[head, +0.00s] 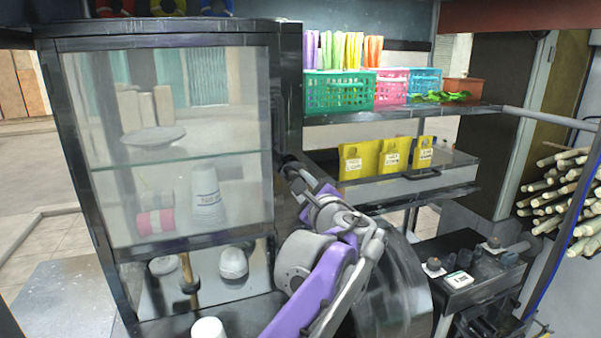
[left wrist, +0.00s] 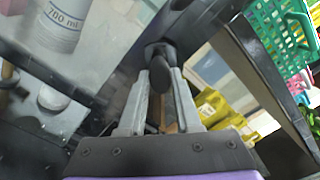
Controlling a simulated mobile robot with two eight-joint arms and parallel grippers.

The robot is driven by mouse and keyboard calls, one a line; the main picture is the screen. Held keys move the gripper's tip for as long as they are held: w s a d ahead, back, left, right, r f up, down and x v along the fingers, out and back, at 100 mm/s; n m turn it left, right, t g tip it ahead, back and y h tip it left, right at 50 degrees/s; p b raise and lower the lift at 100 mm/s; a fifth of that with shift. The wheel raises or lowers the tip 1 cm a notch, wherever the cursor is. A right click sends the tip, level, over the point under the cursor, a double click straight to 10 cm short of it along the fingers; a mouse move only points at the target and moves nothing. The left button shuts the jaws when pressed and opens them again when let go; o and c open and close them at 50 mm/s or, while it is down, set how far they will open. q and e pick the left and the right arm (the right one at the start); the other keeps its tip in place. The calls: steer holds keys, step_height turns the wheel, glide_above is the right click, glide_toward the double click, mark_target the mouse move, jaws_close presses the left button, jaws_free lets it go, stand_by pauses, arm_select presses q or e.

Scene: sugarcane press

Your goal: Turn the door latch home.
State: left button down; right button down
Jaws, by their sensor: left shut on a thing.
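The glass-fronted cabinet (head: 185,205) with a dark frame fills the left of the head view. The door latch (left wrist: 159,72) is a dark rounded knob on the cabinet's dark frame post, in the upper middle of the left wrist view. My left gripper (head: 292,172) reaches the post's right side from below. In the left wrist view my left gripper (left wrist: 160,88) has its two grey fingers on either side of the knob, shut on it. In the head view the latch is mostly hidden by the gripper, so its exact angle cannot be told. My right gripper is not in view.
Right of the cabinet, a shelf holds a green basket (head: 340,92), a pink basket (head: 393,87) and a blue basket (head: 424,82). Yellow bags (head: 361,160) stand on a lower tray. Sugarcane stalks (head: 560,195) are stacked far right. White cups (head: 207,195) stand behind the glass.

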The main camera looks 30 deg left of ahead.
arm_select(q)
steer(key=shift+r+n+p, duration=0.2)
steer(key=shift+n+p, duration=3.15)
steer(key=shift+n, duration=1.05)
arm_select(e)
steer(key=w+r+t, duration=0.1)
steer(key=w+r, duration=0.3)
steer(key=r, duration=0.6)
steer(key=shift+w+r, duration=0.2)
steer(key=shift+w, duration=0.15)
arm_select(q)
steer(key=shift+f, duration=0.1)
steer(key=c, duration=0.6)
jaws_free()
steer(key=shift+d, duration=0.1)
